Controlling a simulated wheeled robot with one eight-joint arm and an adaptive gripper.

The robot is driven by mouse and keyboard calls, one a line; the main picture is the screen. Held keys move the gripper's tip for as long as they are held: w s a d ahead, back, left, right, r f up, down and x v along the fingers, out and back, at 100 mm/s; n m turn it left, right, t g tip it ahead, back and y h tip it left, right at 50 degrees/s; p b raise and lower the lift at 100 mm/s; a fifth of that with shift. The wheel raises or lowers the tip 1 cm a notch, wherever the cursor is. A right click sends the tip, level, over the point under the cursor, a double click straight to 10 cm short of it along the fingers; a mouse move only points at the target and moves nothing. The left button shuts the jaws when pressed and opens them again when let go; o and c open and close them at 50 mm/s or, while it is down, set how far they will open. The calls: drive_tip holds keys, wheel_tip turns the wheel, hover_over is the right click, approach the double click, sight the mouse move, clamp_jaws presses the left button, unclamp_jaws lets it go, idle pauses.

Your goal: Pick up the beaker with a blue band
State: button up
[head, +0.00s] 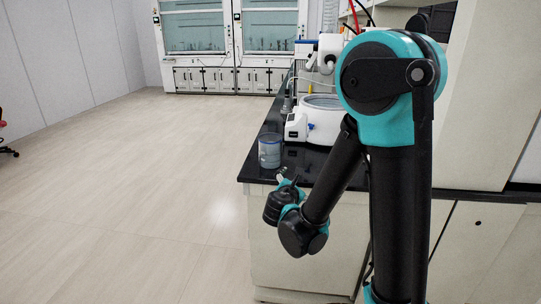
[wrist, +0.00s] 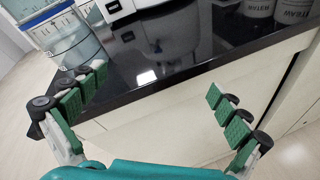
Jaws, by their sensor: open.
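The clear beaker with a blue band (head: 269,152) stands upright on the black bench top near its left front corner. In the wrist view the beaker (wrist: 72,38) shows at the upper left, cut off by the picture edge and partly behind the left finger. My gripper (wrist: 157,84) is open and nothing is between its green-padded fingers. In the head view my gripper (head: 284,177) is at the bench's front edge, nearer to me than the beaker and slightly right of it. I cannot tell whether the left finger touches the beaker.
The black bench top (wrist: 155,62) has a front edge running below the beaker. A white instrument with a round bath (head: 322,118) stands behind and right of the beaker. White labelled containers (wrist: 292,12) stand at the wrist view's upper right. Open floor (head: 130,190) lies left.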

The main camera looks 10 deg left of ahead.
sight(270, 152)
drive_tip(key=a+r+n+t+y, duration=0.3)
drive_tip(key=a+n, duration=0.5)
drive_tip(key=a, duration=0.4)
drive_tip(key=w, duration=1.7)
drive_tip(key=shift+d+f, duration=0.15)
drive_tip(key=shift+f, duration=0.15)
drive_tip(key=shift+c, duration=0.2)
drive_tip(key=c, duration=1.8)
drive_tip(key=shift+r, duration=0.1)
drive_tip(key=shift+c, duration=0.2)
